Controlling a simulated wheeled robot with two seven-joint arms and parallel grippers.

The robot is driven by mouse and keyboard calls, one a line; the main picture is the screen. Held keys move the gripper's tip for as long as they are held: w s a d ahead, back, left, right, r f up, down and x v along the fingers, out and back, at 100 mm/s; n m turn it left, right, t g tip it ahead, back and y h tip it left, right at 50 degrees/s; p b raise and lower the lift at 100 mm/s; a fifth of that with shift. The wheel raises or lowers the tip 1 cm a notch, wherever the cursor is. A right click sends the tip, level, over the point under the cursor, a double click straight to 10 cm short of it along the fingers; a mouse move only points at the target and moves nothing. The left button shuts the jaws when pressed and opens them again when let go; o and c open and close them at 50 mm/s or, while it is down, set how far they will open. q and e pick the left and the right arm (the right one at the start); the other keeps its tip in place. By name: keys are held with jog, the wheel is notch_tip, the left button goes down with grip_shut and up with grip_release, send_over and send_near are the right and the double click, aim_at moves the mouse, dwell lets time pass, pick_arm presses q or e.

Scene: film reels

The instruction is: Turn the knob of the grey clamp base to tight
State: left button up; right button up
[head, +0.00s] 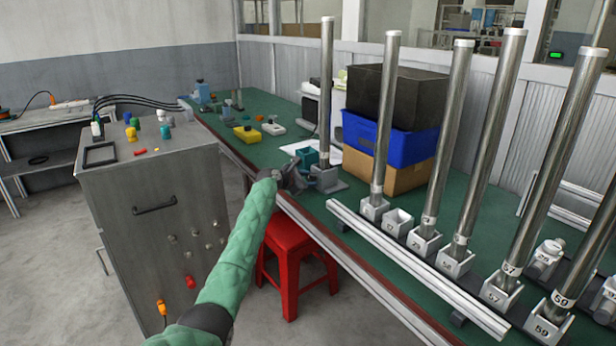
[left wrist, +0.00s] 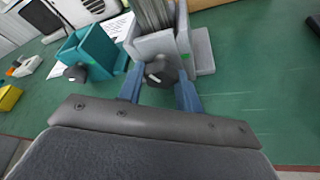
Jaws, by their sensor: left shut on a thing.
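The grey clamp base (head: 326,182) stands on the green table near its front edge, with a tall metal pole (head: 326,90) upright in it. In the left wrist view the clamp base (left wrist: 152,45) is straight ahead. Its dark round knob (left wrist: 161,71) with a pale mark faces me. My left gripper (head: 302,178) reaches in at the left of the base. In the left wrist view its two blue fingers (left wrist: 159,88) are on either side of the knob and shut on it. The knob is hidden in the head view. My right gripper is not in view.
A teal clamp base (head: 307,157) with its own dark knob stands close behind. Several numbered clamp bases with poles (head: 475,140) line the right, behind a white rail (head: 410,268). Stacked bins (head: 385,132) stand behind. A red stool (head: 290,250) is below the table edge.

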pick_arm(q)
jog(key=shift+f+m, duration=0.2)
jog(key=shift+m, duration=0.1)
dwell(0.4)
jog(key=o, duration=1)
jog(key=shift+r, duration=0.1)
jog(key=shift+p+v, duration=0.45)
jog(key=shift+v, duration=3.5)
jog(key=shift+s+d, duration=0.1)
